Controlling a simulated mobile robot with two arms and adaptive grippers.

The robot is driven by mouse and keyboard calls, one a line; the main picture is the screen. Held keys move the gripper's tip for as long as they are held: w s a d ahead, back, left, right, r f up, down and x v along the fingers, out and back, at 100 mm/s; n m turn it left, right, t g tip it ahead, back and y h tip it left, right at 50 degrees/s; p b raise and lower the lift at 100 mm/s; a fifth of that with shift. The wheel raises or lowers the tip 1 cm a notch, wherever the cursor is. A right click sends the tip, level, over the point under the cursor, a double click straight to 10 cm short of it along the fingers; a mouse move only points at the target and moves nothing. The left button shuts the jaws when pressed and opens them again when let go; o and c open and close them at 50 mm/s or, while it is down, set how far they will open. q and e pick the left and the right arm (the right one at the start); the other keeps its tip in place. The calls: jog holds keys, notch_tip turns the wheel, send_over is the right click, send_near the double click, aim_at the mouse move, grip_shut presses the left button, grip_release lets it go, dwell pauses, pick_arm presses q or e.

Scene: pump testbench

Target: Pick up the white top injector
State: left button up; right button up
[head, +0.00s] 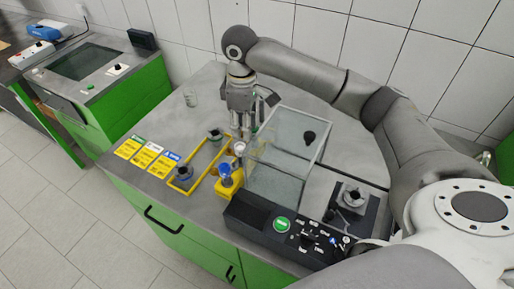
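A small piece with a white top (239,148), probably the white top injector, shows at the right end of a yellow frame (206,164) on the grey bench. My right gripper (243,134) points down just behind and above it. Their outlines nearly meet, and I cannot tell whether they touch. The fingers are small and partly overlapped, so I cannot tell whether they are open or shut. My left gripper is out of view.
A blue-topped part (226,172) sits in a yellow holder. A clear box (285,150) is close right of the gripper, behind a black control panel (282,228).

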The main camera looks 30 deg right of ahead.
aim_at(240, 148)
jog(key=f, duration=0.1)
jog(key=a+f, duration=0.2)
jog(key=f, duration=0.1)
jog(key=shift+w+a+p, duration=0.25)
jog(key=shift+p, duration=0.15)
jog(key=f+p, duration=0.1)
jog(key=f, duration=0.1)
jog(key=d+f+p, duration=0.1)
jog(key=f, duration=0.1)
jog(key=shift+f, duration=0.45)
jog(key=shift+a+f, duration=0.1)
jog(key=shift+f, duration=0.05)
jog(key=c, duration=0.5)
jog(key=shift+c, duration=1.1)
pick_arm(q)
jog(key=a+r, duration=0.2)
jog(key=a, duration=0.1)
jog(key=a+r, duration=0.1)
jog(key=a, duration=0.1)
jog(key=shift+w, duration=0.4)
pick_arm(e)
grip_shut()
